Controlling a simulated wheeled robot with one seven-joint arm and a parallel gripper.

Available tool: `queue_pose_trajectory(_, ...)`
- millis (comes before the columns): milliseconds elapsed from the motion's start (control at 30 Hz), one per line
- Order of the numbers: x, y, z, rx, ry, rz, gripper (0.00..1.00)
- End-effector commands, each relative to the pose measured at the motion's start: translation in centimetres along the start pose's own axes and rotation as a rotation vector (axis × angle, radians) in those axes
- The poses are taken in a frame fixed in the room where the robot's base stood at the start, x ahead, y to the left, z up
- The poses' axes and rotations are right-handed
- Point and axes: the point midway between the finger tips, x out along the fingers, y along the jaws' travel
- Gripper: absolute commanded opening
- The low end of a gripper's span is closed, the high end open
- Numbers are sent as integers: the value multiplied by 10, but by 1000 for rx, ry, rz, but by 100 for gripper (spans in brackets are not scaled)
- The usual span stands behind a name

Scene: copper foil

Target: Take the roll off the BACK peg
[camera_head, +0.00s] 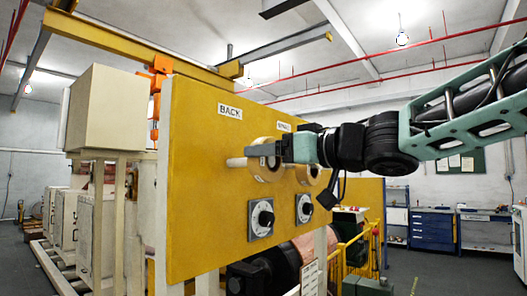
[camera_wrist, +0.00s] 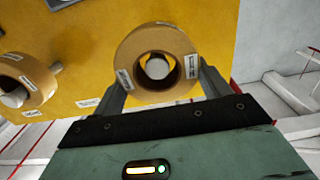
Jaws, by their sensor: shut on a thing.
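The roll (camera_head: 262,173) is a tan ring with white labels, in front of the yellow panel under the BACK sign (camera_head: 230,111). My gripper (camera_head: 270,150) is shut on it; in the wrist view the fingers flank the roll (camera_wrist: 125,57) on both sides. The grey BACK peg (camera_head: 236,162) shows left of the roll in the head view. Its round end (camera_wrist: 156,68) shows through the roll's hole in the wrist view. I cannot tell how far the peg reaches into the hole.
A second, similar roll (camera_head: 313,174) is on a peg to the right; it also shows at the left of the wrist view (camera_wrist: 40,77). Two dials, a left one (camera_head: 261,219) and a right one (camera_head: 304,208), sit below on the panel (camera_head: 205,215). Open room lies right of the panel.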

Motion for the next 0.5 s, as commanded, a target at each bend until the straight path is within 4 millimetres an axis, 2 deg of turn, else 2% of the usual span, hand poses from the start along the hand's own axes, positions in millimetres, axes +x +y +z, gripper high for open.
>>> queue_pose_trajectory(500,-127,0,-5,-1,3,3,51)
